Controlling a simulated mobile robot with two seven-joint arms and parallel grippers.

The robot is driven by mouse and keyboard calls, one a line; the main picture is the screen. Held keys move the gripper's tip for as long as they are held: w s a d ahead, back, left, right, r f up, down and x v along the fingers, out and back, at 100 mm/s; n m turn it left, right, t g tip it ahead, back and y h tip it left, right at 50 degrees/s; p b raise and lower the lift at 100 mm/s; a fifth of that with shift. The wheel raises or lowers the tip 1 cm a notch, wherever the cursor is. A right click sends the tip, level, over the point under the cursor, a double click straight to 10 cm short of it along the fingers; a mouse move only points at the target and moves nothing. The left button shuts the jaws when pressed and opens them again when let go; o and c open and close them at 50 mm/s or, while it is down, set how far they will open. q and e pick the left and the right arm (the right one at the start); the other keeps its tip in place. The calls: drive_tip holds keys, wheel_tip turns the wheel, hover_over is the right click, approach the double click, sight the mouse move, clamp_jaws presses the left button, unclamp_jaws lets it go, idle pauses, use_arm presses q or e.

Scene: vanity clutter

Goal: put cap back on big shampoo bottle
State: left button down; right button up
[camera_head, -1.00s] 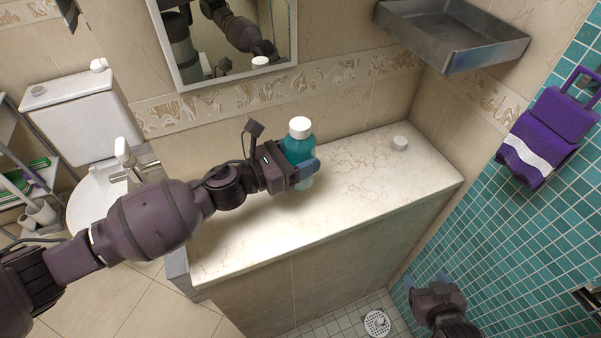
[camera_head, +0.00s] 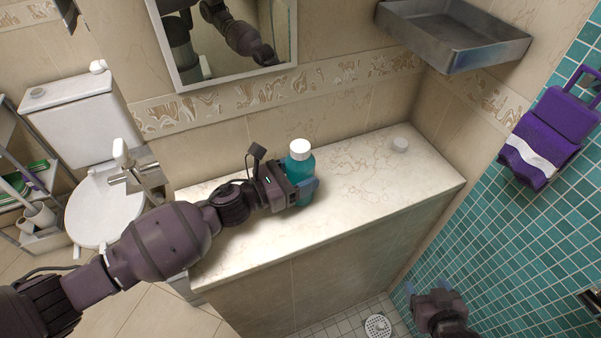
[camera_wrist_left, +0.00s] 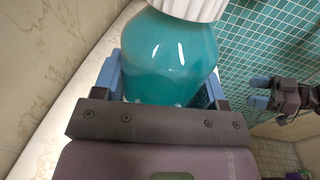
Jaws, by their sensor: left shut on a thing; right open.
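The big shampoo bottle (camera_head: 301,169) is teal with a white top (camera_head: 300,147). It is upright over the middle of the counter, and I cannot tell if its base touches the counter. My left gripper (camera_head: 304,186) is shut around its body. In the left wrist view the teal body (camera_wrist_left: 168,55) sits between the blue fingers, and the ridged white top (camera_wrist_left: 190,8) is cut by the frame edge. My right gripper (camera_head: 428,285) is open and empty, low in front of the counter.
The marble counter (camera_head: 350,185) is clear around the bottle. A mirror (camera_head: 180,83) hangs above, and a metal tray shelf (camera_head: 455,45) juts from the wall at upper right. A purple towel (camera_head: 540,150) hangs at right.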

drive_tip(key=shift+w, duration=0.15)
use_arm(q)
drive_tip(key=c, duration=0.6)
unclamp_jaws()
drive_tip(key=shift+f, duration=0.2)
drive_tip(key=o, duration=0.4)
use_arm(e)
drive_tip(key=shift+w+r, duration=0.15)
drive_tip(key=shift+w, duration=0.2)
use_arm(q)
drive_tip(key=shift+o, duration=0.2)
drive_tip(key=shift+r, duration=0.2)
use_arm(e)
drive_tip(key=shift+r, duration=0.1)
use_arm(q)
drive_tip(key=shift+s+a, duration=0.1)
drive_tip(key=shift+a, duration=0.05)
drive_tip(key=b+v, duration=0.1)
drive_tip(key=v, duration=0.9)
drive_tip(key=shift+s+a, duration=0.35)
drive_tip(key=shift+a, duration=0.25)
drive_tip(key=shift+s+a, duration=0.1)
use_arm(e)
drive_tip(key=shift+s+f, duration=0.15)
drive_tip(key=shift+f, duration=0.7)
